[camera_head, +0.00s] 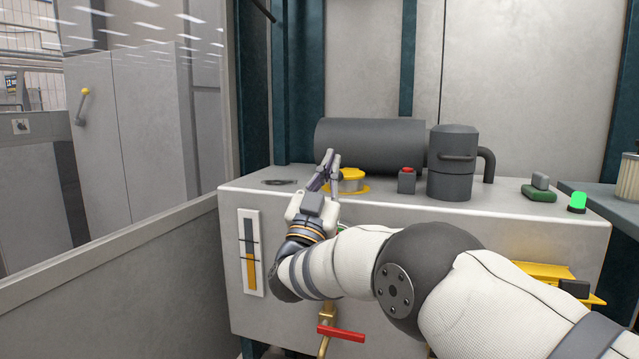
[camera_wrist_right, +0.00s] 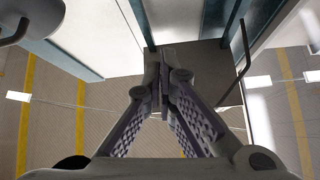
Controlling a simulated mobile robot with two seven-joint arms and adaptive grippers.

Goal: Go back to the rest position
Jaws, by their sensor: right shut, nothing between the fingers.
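My right gripper (camera_head: 331,160) is shut and empty. It points up and away in front of the grey machine unit (camera_head: 400,262), just left of the yellow cap (camera_head: 352,180) on its top. In the right wrist view the two fingers of my right gripper (camera_wrist_right: 163,75) meet at their tips, with nothing between them. My right arm comes in from the lower right and crosses in front of the unit. I cannot tell whether the gripper touches the cap. My left gripper does not show.
On the unit stand a dark horizontal cylinder (camera_head: 370,146), a grey canister (camera_head: 453,165), a red button (camera_head: 407,180) and a lit green lamp (camera_head: 577,201). A red-handled valve (camera_head: 341,333) sticks out at its front. A glass-panelled barrier (camera_head: 110,248) runs along the left. A filter (camera_head: 628,178) stands far right.

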